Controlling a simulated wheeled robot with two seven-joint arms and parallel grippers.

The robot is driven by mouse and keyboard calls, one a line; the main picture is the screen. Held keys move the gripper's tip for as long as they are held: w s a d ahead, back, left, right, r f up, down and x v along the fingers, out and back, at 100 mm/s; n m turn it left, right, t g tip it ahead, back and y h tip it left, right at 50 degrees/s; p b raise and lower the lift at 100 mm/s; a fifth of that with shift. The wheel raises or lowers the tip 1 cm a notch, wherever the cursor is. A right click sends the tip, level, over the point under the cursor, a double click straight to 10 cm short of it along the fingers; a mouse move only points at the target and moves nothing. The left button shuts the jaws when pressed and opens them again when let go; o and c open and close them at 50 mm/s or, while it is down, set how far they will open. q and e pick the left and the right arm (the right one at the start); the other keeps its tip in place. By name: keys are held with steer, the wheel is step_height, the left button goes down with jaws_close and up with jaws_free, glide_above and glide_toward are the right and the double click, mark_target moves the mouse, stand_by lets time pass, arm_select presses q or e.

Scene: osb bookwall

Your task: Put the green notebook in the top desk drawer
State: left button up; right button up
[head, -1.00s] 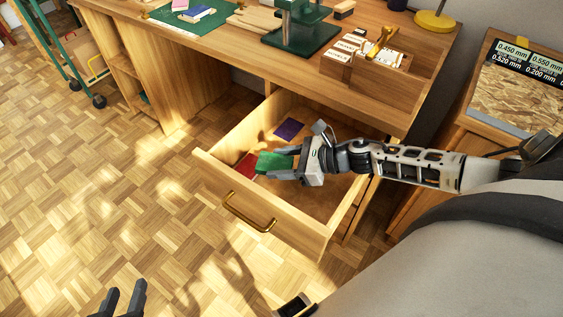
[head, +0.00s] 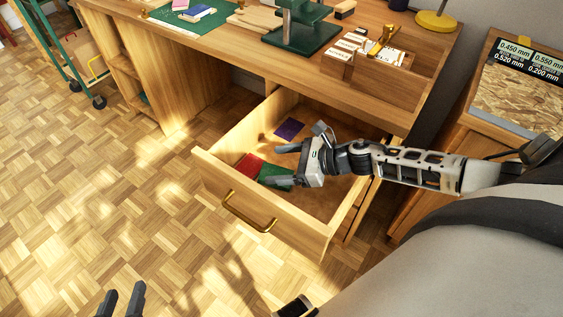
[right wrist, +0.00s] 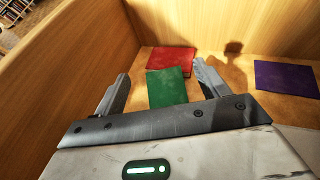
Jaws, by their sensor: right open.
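The green notebook (head: 276,173) lies inside the open top desk drawer (head: 250,208), next to a red notebook (head: 249,164). In the right wrist view the green notebook (right wrist: 167,87) lies on the drawer floor, its far edge by the red notebook (right wrist: 172,59); I cannot tell whether they overlap. My right gripper (head: 284,164) is open above the green notebook, its fingers apart on either side of it, and it also shows in the right wrist view (right wrist: 160,80). My left gripper (head: 122,299) is empty, low over the floor, its two fingers apart.
A purple notebook (head: 289,129) lies farther back in the drawer. The drawer's front has a brass handle (head: 249,212). The desk top (head: 240,45) above holds a green press stand (head: 301,35) and small boxes. Parquet floor is clear at left.

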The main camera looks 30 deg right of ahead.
steer(key=shift+s+f, duration=0.1)
steer(key=shift+s, duration=0.1)
steer(key=shift+r+p, duration=0.4)
steer(key=shift+p, duration=0.3)
arm_select(q)
steer(key=shift+w+r, duration=0.25)
steer(key=shift+r, duration=0.1)
arm_select(e)
steer(key=v, duration=0.7)
steer(key=shift+d+r, duration=0.15)
steer(key=shift+r, duration=0.15)
arm_select(q)
steer(key=shift+s, duration=0.1)
